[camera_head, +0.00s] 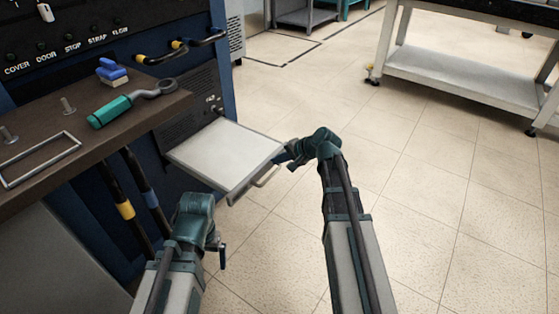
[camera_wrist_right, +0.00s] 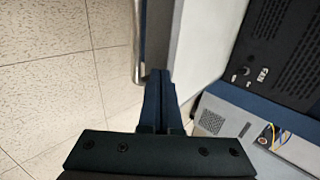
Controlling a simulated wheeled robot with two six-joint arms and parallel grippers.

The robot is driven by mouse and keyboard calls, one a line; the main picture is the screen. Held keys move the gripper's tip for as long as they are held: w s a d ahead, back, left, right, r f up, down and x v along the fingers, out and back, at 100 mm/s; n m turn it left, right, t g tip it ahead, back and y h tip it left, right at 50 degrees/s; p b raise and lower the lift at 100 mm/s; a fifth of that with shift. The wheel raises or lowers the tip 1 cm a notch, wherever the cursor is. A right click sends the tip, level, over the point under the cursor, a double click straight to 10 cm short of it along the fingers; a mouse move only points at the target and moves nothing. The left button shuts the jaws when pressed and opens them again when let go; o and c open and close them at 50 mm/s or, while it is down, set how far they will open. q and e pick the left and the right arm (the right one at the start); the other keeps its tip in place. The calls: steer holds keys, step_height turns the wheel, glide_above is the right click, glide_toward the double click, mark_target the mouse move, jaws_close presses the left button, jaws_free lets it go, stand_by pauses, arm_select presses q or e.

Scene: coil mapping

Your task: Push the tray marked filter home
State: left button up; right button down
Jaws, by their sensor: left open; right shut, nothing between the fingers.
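A flat light-grey tray (camera_head: 225,155) sticks out of the dark lower panel of the blue cabinet. A bar handle (camera_head: 266,177) is on its front edge. The tray also shows in the right wrist view (camera_wrist_right: 197,40); its own marking cannot be read. My right gripper (camera_head: 284,157) is shut and empty at the tray's front edge, near the far corner. In the right wrist view the shut fingers (camera_wrist_right: 159,76) reach the tray front beside the handle (camera_wrist_right: 137,45); contact is unclear. My left gripper (camera_head: 222,256) is low in front of the tray, mostly hidden by its wrist, and open.
A brown shelf (camera_head: 130,108) at left holds a green-handled tool (camera_head: 130,101), a blue-and-white block (camera_head: 112,72) and a metal frame (camera_head: 42,160). Hoses (camera_head: 125,200) hang below it. A white cart (camera_head: 460,85) stands at the back right. The tiled floor between is clear.

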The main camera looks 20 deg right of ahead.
mark_target(215, 133)
steer(key=w+a, duration=0.5)
steer(key=w, duration=0.2)
steer(key=w+a, duration=0.6)
steer(key=w, duration=0.1)
steer(key=w+a, duration=0.6)
steer(key=w, duration=0.2)
steer(key=shift+w+a, duration=0.1)
steer(key=shift+a, duration=0.05)
